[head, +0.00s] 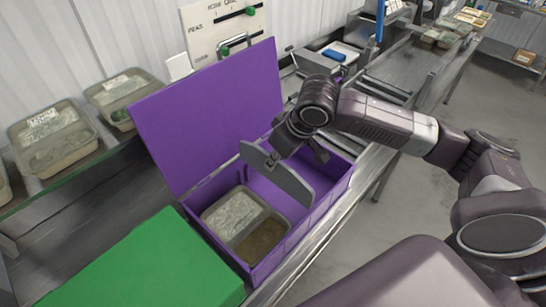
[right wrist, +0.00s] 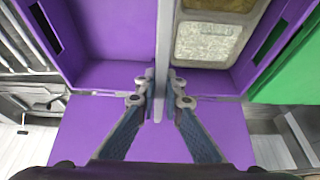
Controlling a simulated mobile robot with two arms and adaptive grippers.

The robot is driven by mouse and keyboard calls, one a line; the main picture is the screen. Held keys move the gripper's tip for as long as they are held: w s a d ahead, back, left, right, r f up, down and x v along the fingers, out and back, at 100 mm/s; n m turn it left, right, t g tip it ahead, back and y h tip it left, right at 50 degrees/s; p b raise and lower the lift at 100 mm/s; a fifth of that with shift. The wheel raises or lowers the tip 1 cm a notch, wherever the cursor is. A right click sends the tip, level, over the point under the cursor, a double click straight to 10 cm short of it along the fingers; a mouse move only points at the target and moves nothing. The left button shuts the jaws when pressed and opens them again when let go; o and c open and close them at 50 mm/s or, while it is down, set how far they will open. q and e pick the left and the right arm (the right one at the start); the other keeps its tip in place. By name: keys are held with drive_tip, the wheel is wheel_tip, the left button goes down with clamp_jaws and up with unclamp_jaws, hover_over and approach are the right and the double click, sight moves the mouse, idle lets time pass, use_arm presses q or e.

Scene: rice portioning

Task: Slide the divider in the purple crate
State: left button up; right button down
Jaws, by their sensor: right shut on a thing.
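The purple crate (head: 314,218) stands on the metal counter with its tall purple lid (head: 215,110) up at the back. A grey divider (head: 280,178) stands across the crate and splits it into two compartments. My right gripper (head: 272,160) is shut on the top edge of the divider. In the right wrist view the divider (right wrist: 162,50) runs up the middle, between the two fingertips of my right gripper (right wrist: 161,95). A two-part food tray (head: 250,220) lies in the near-left compartment. The compartment beyond the divider is partly hidden by my arm. My left gripper is not in view.
A green box or lid (head: 145,265) lies close to the crate at the front left. Clear containers (head: 52,137) stand on the shelf behind it. A panel with sliders (head: 222,28) stands behind the crate lid. The metal conveyor (head: 400,70) runs off to the far right.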

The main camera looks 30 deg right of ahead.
sight(273, 181)
drive_tip(key=b+x, duration=0.3)
drive_tip(key=shift+s+d+f, duration=0.15)
drive_tip(key=shift+f, duration=0.3)
wheel_tip(273, 181, down, 3)
drive_tip(key=b, duration=0.3)
drive_tip(key=shift+s+f+b, duration=0.1)
drive_tip(key=shift+f+b, duration=0.05)
drive_tip(key=shift+b, duration=0.15)
wheel_tip(273, 181, down, 2)
drive_tip(key=shift+f+b, duration=0.2)
drive_tip(key=shift+b, duration=0.25)
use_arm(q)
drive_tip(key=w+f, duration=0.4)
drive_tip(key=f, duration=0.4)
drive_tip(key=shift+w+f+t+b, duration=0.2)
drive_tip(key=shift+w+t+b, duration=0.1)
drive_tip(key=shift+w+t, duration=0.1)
use_arm(e)
drive_tip(key=shift+f, duration=1)
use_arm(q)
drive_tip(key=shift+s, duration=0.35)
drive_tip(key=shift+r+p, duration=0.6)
use_arm(e)
drive_tip(key=shift+r, duration=0.1)
use_arm(q)
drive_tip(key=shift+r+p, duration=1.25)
drive_tip(key=shift+p, duration=0.05)
use_arm(e)
drive_tip(key=shift+f, duration=0.6)
